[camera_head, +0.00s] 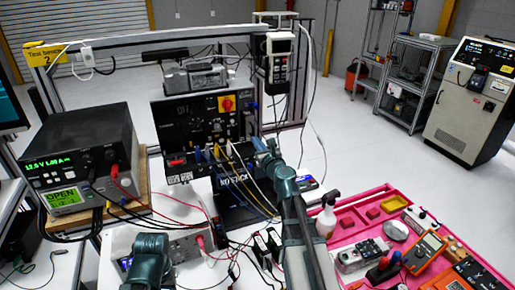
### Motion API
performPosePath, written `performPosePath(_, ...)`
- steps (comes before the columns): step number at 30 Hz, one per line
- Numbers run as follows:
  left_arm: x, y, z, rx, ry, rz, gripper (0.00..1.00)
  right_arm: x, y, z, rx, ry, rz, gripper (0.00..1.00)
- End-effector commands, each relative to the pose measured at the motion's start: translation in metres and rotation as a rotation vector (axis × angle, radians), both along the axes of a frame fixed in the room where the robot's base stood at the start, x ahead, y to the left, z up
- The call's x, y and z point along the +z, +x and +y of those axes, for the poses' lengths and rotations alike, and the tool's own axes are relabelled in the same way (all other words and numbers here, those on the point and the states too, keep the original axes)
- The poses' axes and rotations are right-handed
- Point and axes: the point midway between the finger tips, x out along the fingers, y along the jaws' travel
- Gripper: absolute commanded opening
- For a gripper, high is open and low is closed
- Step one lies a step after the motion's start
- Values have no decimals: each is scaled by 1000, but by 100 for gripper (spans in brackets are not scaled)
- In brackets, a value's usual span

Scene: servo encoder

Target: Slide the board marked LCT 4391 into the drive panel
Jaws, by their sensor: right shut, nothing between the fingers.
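The drive panel (179,118) appears to be the black upright unit behind the middle of the bench, with a red-and-yellow switch and several cables at its front. My right gripper (262,147) is shut and empty at the panel's lower right front, close to the cables; I cannot tell whether it touches anything. No marking LCT 4391 is readable, so I cannot pick out that board. Small dark boards or modules (262,247) stand on the bench beside my right arm. A teal part of my left arm shows at the lower left; its fingers do not show.
A power supply (80,150) with green displays stands at the left. A pink tray (348,222) with meters and parts lies at the right. A spray bottle (326,216) stands by my right arm. Red and black leads cross the bench front. A metal frame surrounds the panel.

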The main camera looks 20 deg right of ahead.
Motion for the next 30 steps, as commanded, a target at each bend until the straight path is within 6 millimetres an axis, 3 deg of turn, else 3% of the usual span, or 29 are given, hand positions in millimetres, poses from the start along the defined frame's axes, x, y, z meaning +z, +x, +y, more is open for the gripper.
performPosePath(13,0,0,0,0,0,0,51,0,7,-1,0,0,0,0)
performPosePath(22,0,0,0,0,0,0,51,0,55,-5,0,0,0,0)
performPosePath(30,0,0,0,0,0,0,51,0,57,-4,-1,0,0,0)
